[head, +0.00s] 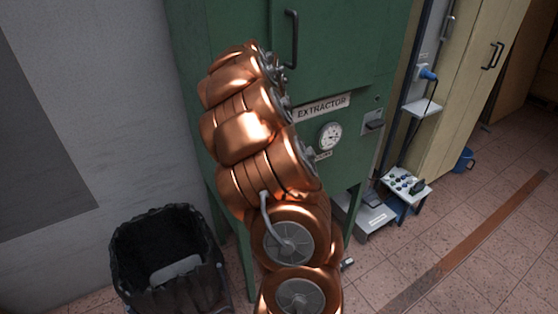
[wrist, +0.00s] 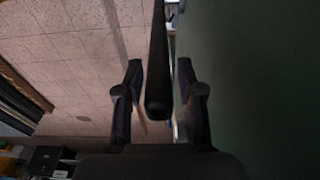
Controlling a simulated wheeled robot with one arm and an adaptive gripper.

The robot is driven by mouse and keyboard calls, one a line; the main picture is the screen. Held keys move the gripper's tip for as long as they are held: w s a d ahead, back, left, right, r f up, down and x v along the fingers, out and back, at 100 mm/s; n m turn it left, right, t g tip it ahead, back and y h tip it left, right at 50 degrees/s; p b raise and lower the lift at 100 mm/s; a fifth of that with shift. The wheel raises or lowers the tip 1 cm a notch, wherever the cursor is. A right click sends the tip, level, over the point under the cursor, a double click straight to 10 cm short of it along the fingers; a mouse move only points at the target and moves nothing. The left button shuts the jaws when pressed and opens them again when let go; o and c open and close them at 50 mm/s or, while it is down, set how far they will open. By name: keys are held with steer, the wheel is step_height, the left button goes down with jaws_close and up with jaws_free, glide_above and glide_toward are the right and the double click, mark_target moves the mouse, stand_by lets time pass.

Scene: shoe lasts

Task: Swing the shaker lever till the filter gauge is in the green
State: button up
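The green extractor cabinet (head: 372,62) stands behind my copper-coloured arm in the head view. Its round white filter gauge (head: 330,136) sits below the EXTRACTOR label; the needle and any green band are too small to read. In the wrist view a dark bar with a rounded end (wrist: 158,75), which looks like the shaker lever, reaches between the fingers of my gripper (wrist: 160,92). The fingers stand apart on either side of it, with gaps showing, so it is not gripped. The gripper and this bar are hidden behind my arm in the head view.
A dark door handle (head: 291,38) is on the cabinet's upper front. A black-lined bin (head: 165,235) stands at lower left. A small table with knobs (head: 406,186) and a blue bucket (head: 464,160) are at right. Tiled floor is open at lower right.

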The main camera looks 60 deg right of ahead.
steer(key=shift+o, duration=0.5)
steer(key=r, duration=0.4)
steer(key=a+r, duration=0.1)
steer(key=r, duration=0.7)
steer(key=shift+w+a, duration=0.25)
steer(key=shift+w, duration=0.1)
steer(key=shift+c, duration=0.3)
